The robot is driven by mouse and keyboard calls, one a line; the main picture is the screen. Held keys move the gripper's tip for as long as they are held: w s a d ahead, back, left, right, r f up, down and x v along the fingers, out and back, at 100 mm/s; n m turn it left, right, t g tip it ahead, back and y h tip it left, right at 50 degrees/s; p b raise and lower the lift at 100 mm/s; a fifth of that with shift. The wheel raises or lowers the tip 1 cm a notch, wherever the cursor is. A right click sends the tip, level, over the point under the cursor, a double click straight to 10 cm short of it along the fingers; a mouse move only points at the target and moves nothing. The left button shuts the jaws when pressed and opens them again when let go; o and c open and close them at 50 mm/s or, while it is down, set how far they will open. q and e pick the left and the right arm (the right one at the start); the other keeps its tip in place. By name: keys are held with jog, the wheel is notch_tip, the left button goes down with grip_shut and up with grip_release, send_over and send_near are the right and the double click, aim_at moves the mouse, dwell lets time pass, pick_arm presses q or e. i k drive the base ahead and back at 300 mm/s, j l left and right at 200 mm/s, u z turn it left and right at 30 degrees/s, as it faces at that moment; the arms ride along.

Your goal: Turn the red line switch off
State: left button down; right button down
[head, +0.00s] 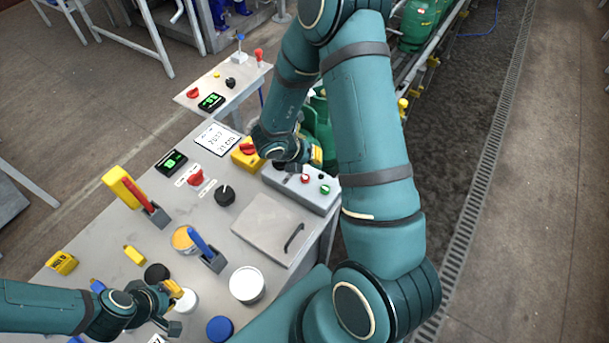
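A red rotary switch on a yellow box (243,158) stands at the back edge of the grey panel. Another red knob (196,178) sits on the panel beside a small label, left of a black dial. I cannot tell for certain which of them is the line switch. My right gripper (308,158) is just right of the yellow box, above the grey button box. Its fingers are mostly hidden by its own body, so its opening is unclear. My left gripper (174,307) is low at the panel's front left, with its fingers apart and far from both red switches.
A smaller table (226,75) with more controls stands behind.

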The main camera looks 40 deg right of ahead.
aim_at(249, 148)
jog(key=k, duration=1)
